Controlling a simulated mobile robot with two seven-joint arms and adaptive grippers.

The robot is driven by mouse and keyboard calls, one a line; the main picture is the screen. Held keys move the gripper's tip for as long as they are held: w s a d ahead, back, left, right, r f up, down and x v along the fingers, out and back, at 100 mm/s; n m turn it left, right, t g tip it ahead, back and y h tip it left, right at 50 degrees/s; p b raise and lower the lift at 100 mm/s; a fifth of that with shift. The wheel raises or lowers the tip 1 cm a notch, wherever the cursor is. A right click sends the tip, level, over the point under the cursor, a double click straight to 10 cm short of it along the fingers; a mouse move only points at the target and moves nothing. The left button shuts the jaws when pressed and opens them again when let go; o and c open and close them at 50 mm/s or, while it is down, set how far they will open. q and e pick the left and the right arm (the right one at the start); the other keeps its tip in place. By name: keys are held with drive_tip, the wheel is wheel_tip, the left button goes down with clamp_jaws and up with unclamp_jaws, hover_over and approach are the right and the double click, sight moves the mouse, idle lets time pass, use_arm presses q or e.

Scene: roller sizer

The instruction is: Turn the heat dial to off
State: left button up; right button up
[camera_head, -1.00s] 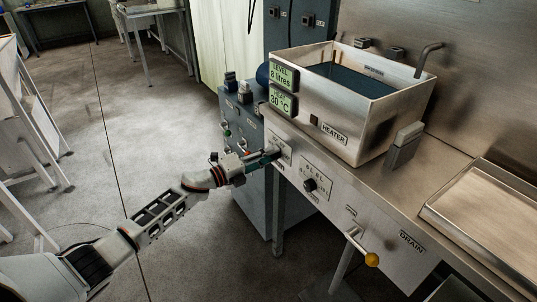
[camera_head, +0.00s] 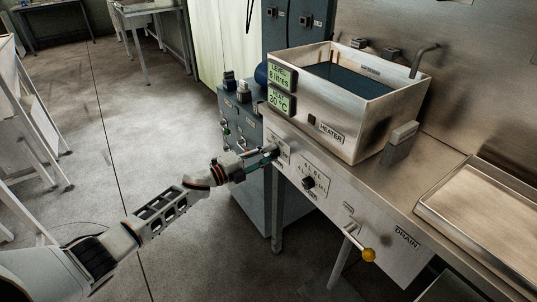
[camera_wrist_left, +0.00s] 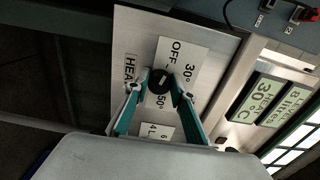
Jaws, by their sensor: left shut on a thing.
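The heat dial (camera_wrist_left: 158,80) is a small black knob on the steel front panel (camera_wrist_left: 205,80), with OFF, 30° and 50° printed around it. My left gripper (camera_wrist_left: 160,84) is shut on the dial, with one teal finger on each side of it. I cannot tell exactly which mark the dial points to. The display (camera_head: 282,100) on the tank reads HEAT 30 °C. My right gripper is not in view.
A second black dial (camera_head: 308,183) sits to the right on the same panel. Further right is a drain lever with a yellow knob (camera_head: 368,255). The steel tank (camera_head: 330,120) marked HEATER stands above. A blue-grey cabinet (camera_head: 245,190) stands behind my gripper.

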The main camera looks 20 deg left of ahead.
use_arm(q)
drive_tip(key=o, duration=1.1)
drive_tip(key=shift+s, duration=0.1)
drive_tip(key=v, duration=1.2)
